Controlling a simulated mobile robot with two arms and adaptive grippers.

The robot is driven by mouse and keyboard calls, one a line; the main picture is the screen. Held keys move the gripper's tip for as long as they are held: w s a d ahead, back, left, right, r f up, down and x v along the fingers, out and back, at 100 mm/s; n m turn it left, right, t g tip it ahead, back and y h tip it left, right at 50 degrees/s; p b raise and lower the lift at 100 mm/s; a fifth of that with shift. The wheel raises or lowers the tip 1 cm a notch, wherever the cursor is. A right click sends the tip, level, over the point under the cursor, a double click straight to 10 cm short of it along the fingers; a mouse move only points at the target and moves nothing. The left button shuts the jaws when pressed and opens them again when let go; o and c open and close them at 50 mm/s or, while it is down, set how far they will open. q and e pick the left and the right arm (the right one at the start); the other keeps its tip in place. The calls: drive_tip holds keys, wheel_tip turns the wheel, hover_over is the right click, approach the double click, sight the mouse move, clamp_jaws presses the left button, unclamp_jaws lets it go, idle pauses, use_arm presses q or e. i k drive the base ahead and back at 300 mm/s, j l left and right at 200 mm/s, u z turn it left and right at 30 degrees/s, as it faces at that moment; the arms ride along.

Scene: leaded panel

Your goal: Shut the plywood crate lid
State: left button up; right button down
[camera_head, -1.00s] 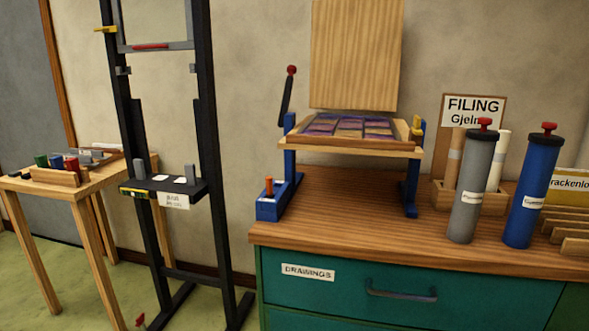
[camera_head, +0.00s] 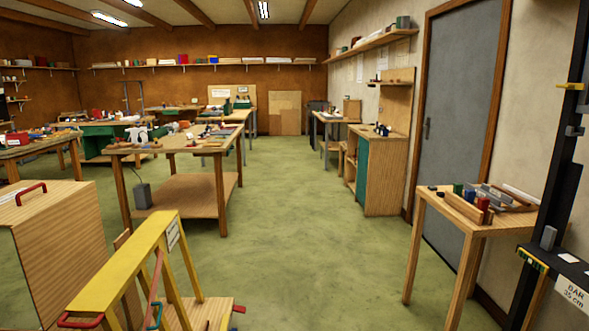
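A plywood box (camera_head: 62,240) with a red handle (camera_head: 31,193) on its top stands at the lower left, cut off by the picture's edge. I cannot tell whether it is the crate that the task names, or whether it has a lid that stands open. The upright plywood board behind the leaded panel, seen earlier, is out of view now. Neither of my grippers is in view.
A yellow-topped wooden frame (camera_head: 124,262) stands in front of the box. A small table (camera_head: 470,219) with jars and a black stand (camera_head: 557,170) are at the right. A workbench (camera_head: 178,150) stands mid-left. Open green floor (camera_head: 305,230) runs down the middle, past a grey door (camera_head: 457,110).

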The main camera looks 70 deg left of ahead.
sight(56, 227)
drive_tip(key=u, duration=3.85)
drive_tip(key=i+j, duration=0.15)
drive_tip(key=i, duration=0.1)
